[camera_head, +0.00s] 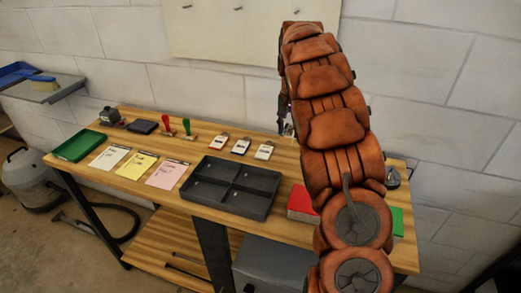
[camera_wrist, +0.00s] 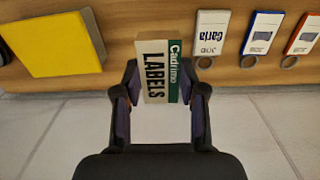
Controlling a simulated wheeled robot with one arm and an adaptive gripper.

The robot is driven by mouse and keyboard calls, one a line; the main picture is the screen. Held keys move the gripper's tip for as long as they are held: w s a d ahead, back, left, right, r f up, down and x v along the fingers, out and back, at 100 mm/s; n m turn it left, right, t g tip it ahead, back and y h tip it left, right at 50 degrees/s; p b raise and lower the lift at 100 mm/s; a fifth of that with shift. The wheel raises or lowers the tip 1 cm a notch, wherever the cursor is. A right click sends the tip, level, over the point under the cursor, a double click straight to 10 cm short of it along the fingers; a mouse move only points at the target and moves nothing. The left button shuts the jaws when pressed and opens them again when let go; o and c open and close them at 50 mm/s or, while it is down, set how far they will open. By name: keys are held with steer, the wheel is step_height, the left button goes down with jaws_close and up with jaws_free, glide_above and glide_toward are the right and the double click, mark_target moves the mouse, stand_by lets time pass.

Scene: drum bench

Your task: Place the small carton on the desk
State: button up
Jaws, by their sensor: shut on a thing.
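My gripper (camera_wrist: 159,88) is shut on the small carton (camera_wrist: 154,72), with one dark finger on each side of it. The carton is cream and green and reads "LABELS" and "Cadrimo". In the wrist view it shows over the back edge of the wooden desk (camera_wrist: 118,28). I cannot tell whether it touches the desktop. In the head view my orange arm reaches over the desk (camera_head: 132,142), and my gripper (camera_head: 286,124) is partly hidden behind it. The carton is barely visible there.
Name tags (camera_wrist: 210,32) lie beside the carton; a yellow block (camera_wrist: 52,44) lies on the other side. In the head view, a dark divided tray (camera_head: 232,187), red box (camera_head: 301,203), paper pads (camera_head: 167,174) and green tray (camera_head: 78,146) occupy the desk. The wall (camera_head: 225,95) stands behind.

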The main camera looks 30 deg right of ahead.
mark_target(286, 160)
step_height(286, 160, down, 9)
steer(key=p, duration=0.3)
steer(key=shift+s, duration=0.1)
steer(key=shift+f, duration=0.35)
steer(key=shift+f, duration=0.15)
steer(key=o, duration=1.1)
step_height(286, 160, up, 12)
steer(key=b, duration=0.4)
steer(key=shift+r, duration=0.2)
